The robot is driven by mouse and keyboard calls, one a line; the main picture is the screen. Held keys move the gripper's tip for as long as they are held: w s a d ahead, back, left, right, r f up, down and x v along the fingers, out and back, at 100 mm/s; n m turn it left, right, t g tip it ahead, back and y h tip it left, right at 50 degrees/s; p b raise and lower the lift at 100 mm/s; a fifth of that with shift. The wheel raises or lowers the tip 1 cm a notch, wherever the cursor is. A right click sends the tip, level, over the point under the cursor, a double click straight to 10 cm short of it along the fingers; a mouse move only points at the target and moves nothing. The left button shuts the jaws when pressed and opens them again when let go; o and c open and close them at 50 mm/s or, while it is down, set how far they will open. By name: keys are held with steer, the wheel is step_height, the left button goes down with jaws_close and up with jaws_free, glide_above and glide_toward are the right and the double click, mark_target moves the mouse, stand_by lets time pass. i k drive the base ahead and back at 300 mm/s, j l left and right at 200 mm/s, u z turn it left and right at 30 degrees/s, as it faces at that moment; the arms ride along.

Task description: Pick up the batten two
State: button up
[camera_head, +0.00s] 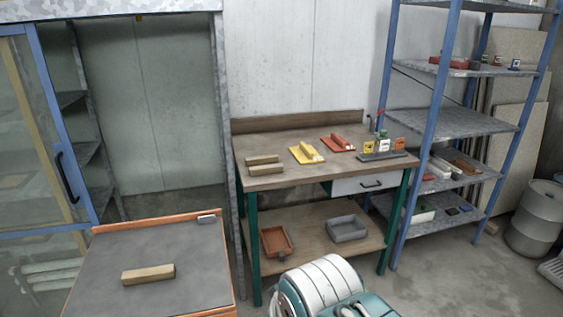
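Three similar short wooden battens show. One batten (148,274) lies alone on the grey top of the orange-edged table (187,293) at the lower left. Two more lie on the wooden workbench (312,181), near its left end: a rear batten (262,160) and a front batten (266,170), roughly parallel. No labels are readable, so I cannot tell which is batten two. My gripper is not seen in this view, and no batten is visibly held.
The workbench also bears a yellow trowel-like tool (306,153), a red one (338,144) and small boxes (383,146). Trays (347,229) sit on its lower shelf. A blue-framed shelf unit (454,123) stands right, a glazed cabinet (35,140) left. A grey barrel (536,222) stands far right.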

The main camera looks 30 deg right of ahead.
mark_target(270, 158)
steer(key=i+l, duration=0.15)
steer(key=l, duration=0.3)
steer(key=i+l, duration=0.1)
steer(key=l, duration=0.3)
steer(key=i+l, duration=0.15)
steer(key=l, duration=0.3)
steer(key=i+l, duration=0.1)
steer(key=l, duration=0.3)
steer(key=i+l, duration=0.1)
steer(key=i, duration=0.55)
steer(key=i+l, duration=0.1)
steer(key=i, duration=0.6)
steer(key=i+j, duration=0.2)
steer(key=i, duration=0.15)
